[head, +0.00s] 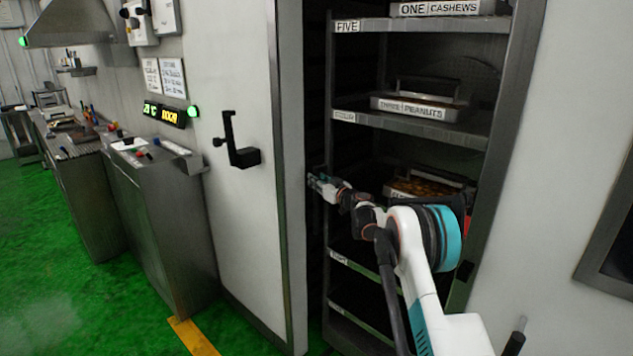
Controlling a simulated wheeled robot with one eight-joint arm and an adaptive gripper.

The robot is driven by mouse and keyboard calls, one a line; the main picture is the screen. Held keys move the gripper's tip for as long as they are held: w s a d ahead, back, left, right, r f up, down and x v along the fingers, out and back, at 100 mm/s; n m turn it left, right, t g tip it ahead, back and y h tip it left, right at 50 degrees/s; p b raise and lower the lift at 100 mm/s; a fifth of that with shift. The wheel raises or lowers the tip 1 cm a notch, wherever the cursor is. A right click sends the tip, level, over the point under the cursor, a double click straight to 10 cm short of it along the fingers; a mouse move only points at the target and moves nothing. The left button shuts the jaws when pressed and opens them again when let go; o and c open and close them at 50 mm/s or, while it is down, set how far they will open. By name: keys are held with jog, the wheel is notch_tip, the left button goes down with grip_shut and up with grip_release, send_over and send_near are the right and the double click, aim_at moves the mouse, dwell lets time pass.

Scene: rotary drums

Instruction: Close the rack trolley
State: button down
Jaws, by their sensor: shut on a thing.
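The rack trolley (413,125) is a tall dark metal frame with several labelled shelves, standing in an opening right of centre. Trays labelled cashews (453,8) and peanuts (414,106) sit on its upper shelves, and another tray (428,190) is partly hidden by my arm. A white door panel (248,220) with a black handle (235,145) stands left of the opening. My gripper (316,183) is small in view, at the trolley's left upright near the door's edge. It is shut, seemingly on that upright; the exact contact is too small to tell.
Metal cabinets (165,225) with tools on top line the left wall. A lit display (165,114) hangs above them. A white wall (560,190) bounds the opening on the right. Green floor (45,255) is clear at the left.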

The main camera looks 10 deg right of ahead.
jog(key=shift+w+d, duration=0.1)
jog(key=shift+d, duration=0.2)
jog(key=c, duration=1.4)
grip_release()
jog(key=shift+d, duration=0.2)
jog(key=shift+a, duration=0.15)
jog(key=v, duration=1.2)
jog(key=shift+a, duration=0.1)
